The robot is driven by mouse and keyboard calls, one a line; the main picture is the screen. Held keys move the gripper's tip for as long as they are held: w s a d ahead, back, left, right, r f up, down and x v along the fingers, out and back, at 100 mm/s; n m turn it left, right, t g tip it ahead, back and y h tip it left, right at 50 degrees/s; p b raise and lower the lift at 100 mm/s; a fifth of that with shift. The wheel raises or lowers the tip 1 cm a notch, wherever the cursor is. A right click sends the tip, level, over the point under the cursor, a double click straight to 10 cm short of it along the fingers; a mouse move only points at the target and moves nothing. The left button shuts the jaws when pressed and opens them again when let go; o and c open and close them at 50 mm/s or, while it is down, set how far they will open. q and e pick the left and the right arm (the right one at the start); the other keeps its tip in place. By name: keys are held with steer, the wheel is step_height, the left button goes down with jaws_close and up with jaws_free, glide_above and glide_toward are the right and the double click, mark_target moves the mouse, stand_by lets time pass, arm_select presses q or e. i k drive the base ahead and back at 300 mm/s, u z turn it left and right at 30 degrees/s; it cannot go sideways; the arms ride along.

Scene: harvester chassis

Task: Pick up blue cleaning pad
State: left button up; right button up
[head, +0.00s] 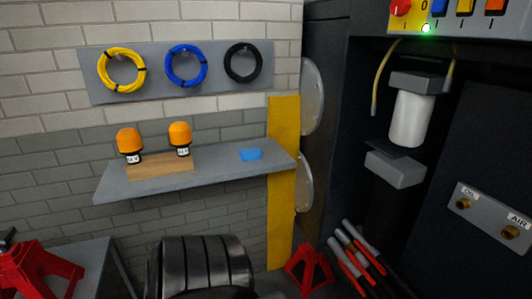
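The blue cleaning pad (251,154) is a small, flat, light-blue block. In the head view it lies on the right part of a grey wall shelf (221,173), right of a wooden board. Nothing touches it or covers it. Neither of my grippers shows in the head view, so their state cannot be seen.
Two orange-topped beacons (179,138) stand on the wooden board (160,166). Coiled cables hang on a panel (214,71) above. A yellow post (283,190) and dark chassis are right of the shelf. A black tyre-like object (203,264) and red stands (310,271) sit below.

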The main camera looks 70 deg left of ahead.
mark_target(254, 153)
steer(key=u, duration=0.35)
steer(key=i, duration=0.75)
steer(key=u, duration=0.65)
